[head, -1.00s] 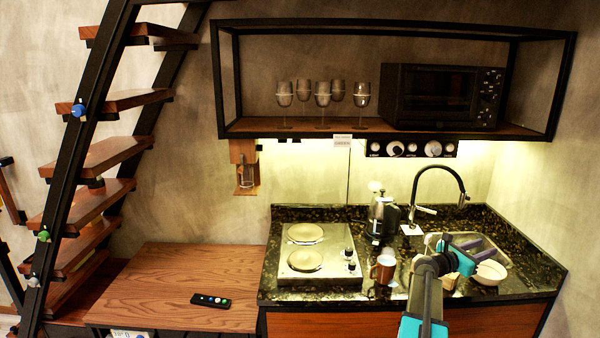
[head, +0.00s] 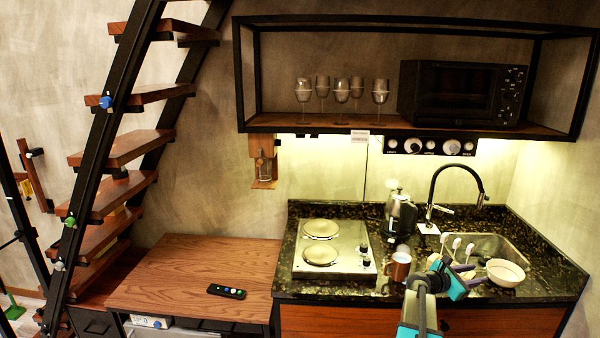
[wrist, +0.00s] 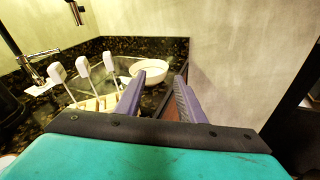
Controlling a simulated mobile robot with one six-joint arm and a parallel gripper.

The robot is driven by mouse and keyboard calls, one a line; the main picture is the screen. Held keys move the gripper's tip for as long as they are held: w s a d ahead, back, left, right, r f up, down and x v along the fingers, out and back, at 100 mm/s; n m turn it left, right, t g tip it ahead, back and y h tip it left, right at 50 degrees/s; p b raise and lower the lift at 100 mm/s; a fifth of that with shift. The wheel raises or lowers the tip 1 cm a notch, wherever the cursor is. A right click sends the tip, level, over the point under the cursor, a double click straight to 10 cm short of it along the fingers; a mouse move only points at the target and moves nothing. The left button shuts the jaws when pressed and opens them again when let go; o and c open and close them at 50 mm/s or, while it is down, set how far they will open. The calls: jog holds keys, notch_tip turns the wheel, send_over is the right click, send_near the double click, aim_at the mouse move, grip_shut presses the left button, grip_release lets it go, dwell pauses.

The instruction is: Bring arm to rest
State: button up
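My gripper (head: 475,281) is in front of the counter's right part, near the sink, in the head view. In the wrist view its two purple fingers (wrist: 158,98) stand apart with nothing between them. Past the fingertips in the wrist view lies a white bowl (wrist: 149,72), which also shows in the head view (head: 505,273) to the right of the gripper. My teal and black arm reaches up from the bottom edge of the head view.
The dark stone counter (head: 335,290) holds a hob (head: 336,249), a brown mug (head: 398,267), a kettle (head: 401,214) and a sink (head: 497,246) with white-headed brushes (head: 456,245). A wooden table (head: 180,285) bears a remote (head: 227,291). Stairs (head: 120,148) rise at left; a shelf (head: 310,127) hangs above.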

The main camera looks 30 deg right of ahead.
jog(key=w+a+f+m+y+b, duration=0.2)
jog(key=a+f+y, duration=0.1)
jog(key=a+f, duration=0.9)
jog(key=w+a+f+m+y+b, duration=0.1)
jog(key=w+a+f+m+y, duration=0.15)
jog(key=a+f, duration=0.9)
jog(key=w+a+f+m+y+b, duration=0.2)
jog(key=w+a+f+y, duration=0.1)
jog(key=a+f, duration=0.85)
jog(key=s+a+f+m+g+y+b, duration=0.1)
jog(key=s+a+f, duration=0.5)
jog(key=a, duration=0.7)
jog(key=s+a+f+m+g+y+b, duration=0.1)
jog(key=s+a+f+m+y+b, duration=0.1)
jog(key=s+a+f, duration=0.5)
jog(key=s+a+f+m+g+y+b, duration=0.1)
jog(key=s+a+f+m+y, duration=0.3)
jog(key=a, duration=1.5)
jog(key=s+f+b, duration=0.1)
jog(key=s+f, duration=0.1)
jog(key=s, duration=0.1)
jog(key=shift+s+f+g, duration=0.15)
jog(key=shift+s+g, duration=0.05)
jog(key=shift+g, duration=0.1)
jog(key=shift+w, duration=0.1)
jog(key=shift+c, duration=0.5)
jog(key=shift+d, duration=0.15)
